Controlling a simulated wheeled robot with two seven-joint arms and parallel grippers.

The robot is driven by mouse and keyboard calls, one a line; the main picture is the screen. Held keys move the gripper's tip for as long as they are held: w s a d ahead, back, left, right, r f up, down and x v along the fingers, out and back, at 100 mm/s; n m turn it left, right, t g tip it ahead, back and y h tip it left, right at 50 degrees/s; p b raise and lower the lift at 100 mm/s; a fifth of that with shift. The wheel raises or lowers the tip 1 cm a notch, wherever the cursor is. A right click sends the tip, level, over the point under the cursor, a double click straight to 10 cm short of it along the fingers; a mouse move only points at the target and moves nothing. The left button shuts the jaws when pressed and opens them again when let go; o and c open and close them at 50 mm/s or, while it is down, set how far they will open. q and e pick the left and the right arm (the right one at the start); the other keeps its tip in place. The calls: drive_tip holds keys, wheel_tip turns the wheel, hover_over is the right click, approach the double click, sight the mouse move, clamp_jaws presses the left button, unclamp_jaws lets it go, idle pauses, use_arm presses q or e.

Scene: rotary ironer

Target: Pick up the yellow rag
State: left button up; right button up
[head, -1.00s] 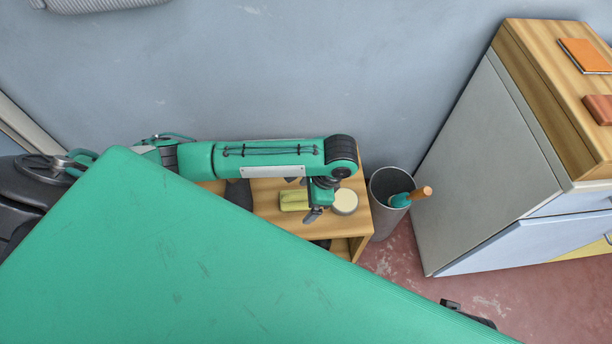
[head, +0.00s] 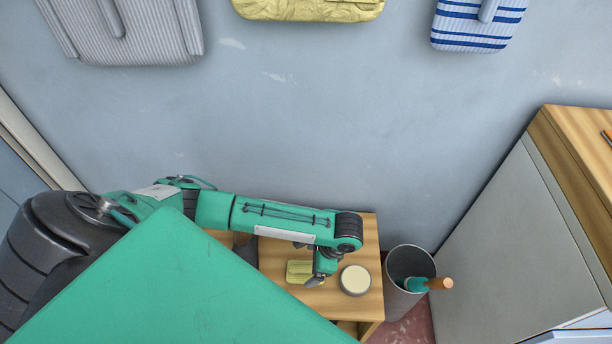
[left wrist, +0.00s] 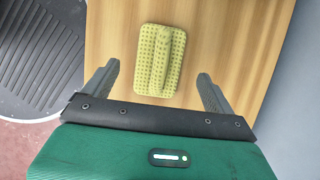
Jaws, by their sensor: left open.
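The yellow rag (head: 298,272) lies on a small wooden table. In the left wrist view the yellow rag (left wrist: 160,60) has a dotted surface and a raised ridge down its middle. My left gripper (head: 318,275) is over the table at the rag's right side in the head view. In the left wrist view my left gripper (left wrist: 158,72) is open, with one finger on each side of the rag and a gap to each. The height between fingers and rag is hard to tell. My right gripper is not in view.
A round cream-topped tin (head: 355,280) stands on the wooden table (head: 368,235) right of the rag. A grey bin (head: 408,262) stands beside the table, and a grey cabinet (head: 500,240) farther right. Grey, yellow (head: 310,8) and blue-striped cloths hang on the wall.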

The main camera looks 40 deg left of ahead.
sight(306, 268)
use_arm(q)
drive_tip(key=b+x, duration=0.1)
drive_tip(key=x, duration=0.3)
drive_tip(key=shift+f, duration=0.35)
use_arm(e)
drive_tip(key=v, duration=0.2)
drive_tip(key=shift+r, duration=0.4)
use_arm(q)
drive_tip(key=c, duration=1.1)
drive_tip(key=shift+o, duration=0.2)
drive_tip(key=shift+r, duration=0.1)
drive_tip(key=shift+r, duration=0.3)
wheel_tip(306, 268, up, 19)
drive_tip(key=p, duration=0.5)
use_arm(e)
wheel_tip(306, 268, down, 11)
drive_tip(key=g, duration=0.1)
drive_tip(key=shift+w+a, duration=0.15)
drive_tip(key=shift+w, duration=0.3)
